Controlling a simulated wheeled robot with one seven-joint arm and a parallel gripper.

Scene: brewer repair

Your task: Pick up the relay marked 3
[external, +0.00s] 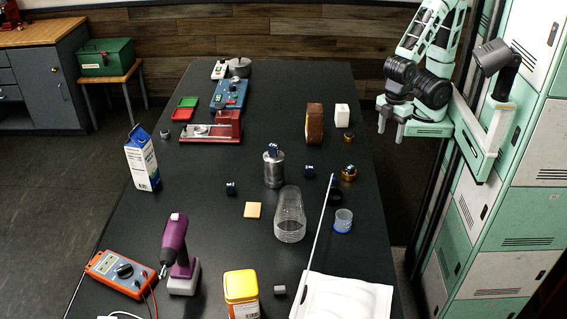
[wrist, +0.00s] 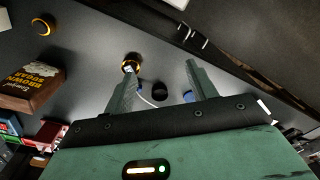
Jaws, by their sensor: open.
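Several small dark-blue relays with pale marks are on the black table (external: 190,240). One relay (external: 231,188) is at the left of centre, another (external: 309,170) is right of the metal canister. A third relay (external: 272,148) is on top of the metal canister (external: 273,170). A further small dark piece (external: 349,170) is at a gold ring (external: 349,177). The marks are too small to tell which is 3. My gripper (external: 391,128) is open and empty, raised beyond the table's right edge. In the wrist view its fingers (wrist: 162,78) are spread apart.
A clear jar (external: 290,215), a blue-based cup (external: 343,221) and a long thin rod (external: 318,235) stand or lie near the relays. A brown box (external: 314,124) and white block (external: 342,115) are farther back. Green lockers (external: 510,215) stand right of my arm.

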